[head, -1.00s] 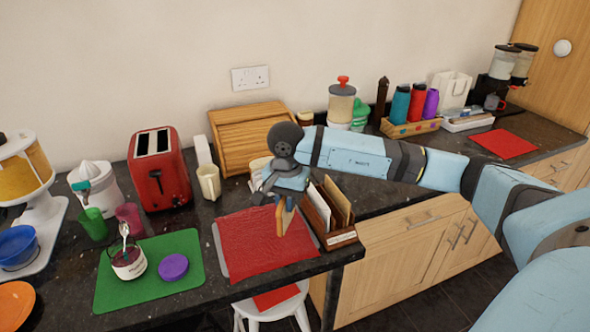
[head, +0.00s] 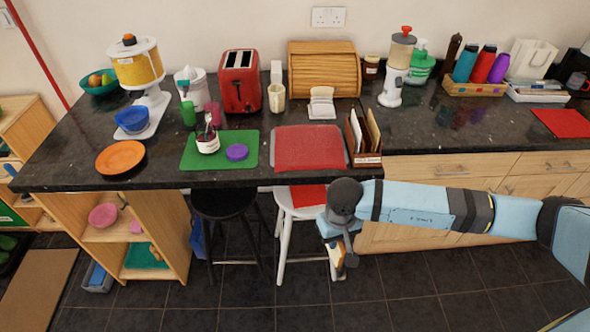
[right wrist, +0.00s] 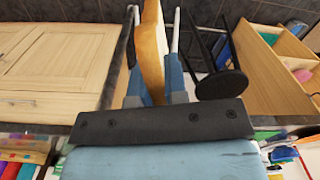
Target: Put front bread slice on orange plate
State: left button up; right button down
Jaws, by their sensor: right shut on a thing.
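My right gripper (head: 344,262) hangs in front of the counter's edge, below the red mat (head: 308,148), beside the white stool. It is shut on a tan bread slice, which shows upright on edge between the fingers in the right wrist view (right wrist: 152,50). In the head view the slice is small and partly covered by the gripper. The orange plate (head: 120,158) lies on the counter at the left, well away from the gripper, and looks empty. Pale bread slices (head: 321,104) seem to stand before the wooden bread box. My left gripper is not in view.
A green mat (head: 191,160) with a jar (head: 207,142) and a purple lid (head: 237,152) lies between the plate and red mat. A blue bowl (head: 132,120) stands behind the plate. A white stool (head: 290,208) and a black stool (head: 224,205) stand below the counter edge.

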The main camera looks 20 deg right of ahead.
aim_at(123, 165)
jog(key=i+j+z, duration=0.1)
jog(key=j, duration=0.35)
jog(key=i+j+z, duration=0.1)
jog(key=j, duration=0.3)
jog(key=i+j+z, duration=0.1)
jog(key=j, duration=0.4)
jog(key=i+j+z, duration=0.1)
jog(key=j, duration=0.35)
jog(key=i+j+z, duration=0.1)
jog(key=j, duration=0.35)
jog(key=i, duration=0.1)
